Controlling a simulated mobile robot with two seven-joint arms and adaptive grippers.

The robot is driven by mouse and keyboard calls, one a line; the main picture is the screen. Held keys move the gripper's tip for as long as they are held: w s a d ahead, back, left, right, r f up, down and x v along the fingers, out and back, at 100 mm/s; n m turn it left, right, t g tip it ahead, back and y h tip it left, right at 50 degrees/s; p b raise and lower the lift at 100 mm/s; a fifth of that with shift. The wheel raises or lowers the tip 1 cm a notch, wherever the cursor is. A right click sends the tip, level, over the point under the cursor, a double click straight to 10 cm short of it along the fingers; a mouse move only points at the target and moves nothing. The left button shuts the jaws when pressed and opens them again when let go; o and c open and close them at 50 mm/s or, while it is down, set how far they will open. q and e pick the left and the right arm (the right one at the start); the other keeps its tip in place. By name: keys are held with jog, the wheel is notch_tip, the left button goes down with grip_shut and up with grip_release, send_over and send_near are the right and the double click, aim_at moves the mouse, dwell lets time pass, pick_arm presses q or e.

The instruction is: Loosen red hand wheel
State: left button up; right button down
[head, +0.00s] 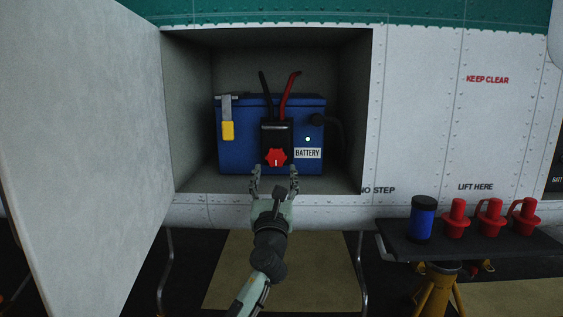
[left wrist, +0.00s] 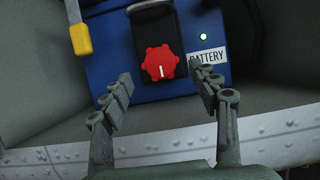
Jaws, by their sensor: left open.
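The red hand wheel (head: 275,157) sits on the black connector (head: 276,135) at the front of the blue battery (head: 240,150), inside an open bay. It has a lobed rim and a white line that points about vertical. My left gripper (head: 274,178) is open and empty just below and in front of the wheel, fingers pointing toward the battery. In the left wrist view the wheel (left wrist: 160,63) shows above and between the spread fingertips (left wrist: 165,88), apart from them. My right gripper is not in view.
The bay's open door (head: 95,140) stands at the left. A yellow-handled latch (head: 228,131) hangs on the battery's left. Red and black cables rise from the connector. At the right, a dark stand (head: 470,243) holds a blue canister (head: 423,218) and several red plugs (head: 490,217).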

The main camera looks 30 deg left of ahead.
aim_at(276, 159)
pick_arm(q)
jog(key=x, duration=0.5)
jog(key=shift+w+a+f, duration=0.1)
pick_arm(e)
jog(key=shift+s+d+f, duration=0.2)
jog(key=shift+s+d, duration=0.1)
